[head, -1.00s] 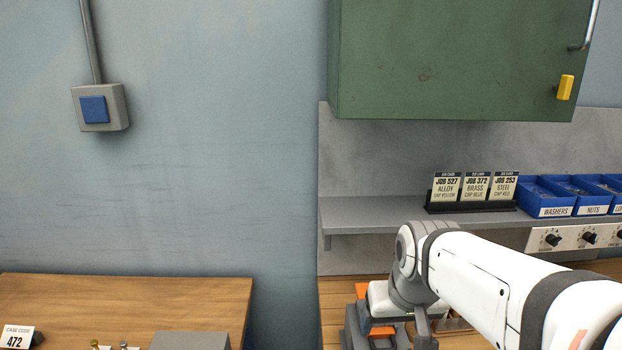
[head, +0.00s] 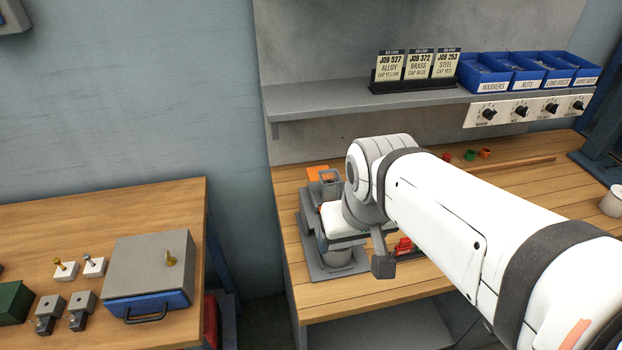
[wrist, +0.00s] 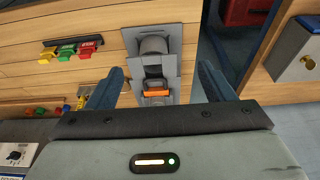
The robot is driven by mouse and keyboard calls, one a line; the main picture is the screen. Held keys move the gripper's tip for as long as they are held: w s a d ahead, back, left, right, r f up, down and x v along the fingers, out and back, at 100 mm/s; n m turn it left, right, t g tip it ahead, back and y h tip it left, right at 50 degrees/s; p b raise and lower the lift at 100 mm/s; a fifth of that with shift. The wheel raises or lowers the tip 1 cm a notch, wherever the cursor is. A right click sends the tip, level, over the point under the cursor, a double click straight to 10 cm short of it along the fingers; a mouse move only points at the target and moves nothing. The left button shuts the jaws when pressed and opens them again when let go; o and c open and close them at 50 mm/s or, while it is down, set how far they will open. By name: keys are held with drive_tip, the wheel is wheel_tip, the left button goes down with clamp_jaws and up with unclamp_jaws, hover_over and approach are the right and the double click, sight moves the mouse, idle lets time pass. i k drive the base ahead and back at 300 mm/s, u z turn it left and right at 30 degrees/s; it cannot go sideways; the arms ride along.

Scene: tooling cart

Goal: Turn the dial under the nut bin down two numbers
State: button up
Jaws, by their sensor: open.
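The nut bin (head: 513,74) is a blue tray labelled NUTS, second from the left on the shelf in the head view. Under it, the dial (head: 521,110) is a small black knob on a pale panel; its numbers and pointer are too small to read. My gripper (wrist: 160,72) is open in the wrist view, its two dark fingers apart with nothing gripped. It points down over the workbench, left of and below the dial panel. My arm hides most of it in the head view.
Other dials (head: 489,113) sit on both sides of the nut dial. A grey fixture (wrist: 171,36) with an orange part stands below my gripper. Job cards (head: 417,66) stand left of the bins. Small coloured caps (head: 470,155) lie on the bench below the panel.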

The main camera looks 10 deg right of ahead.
sight(522, 111)
drive_tip(key=z, duration=0.15)
drive_tip(key=k, duration=0.25)
drive_tip(key=z, duration=1.35)
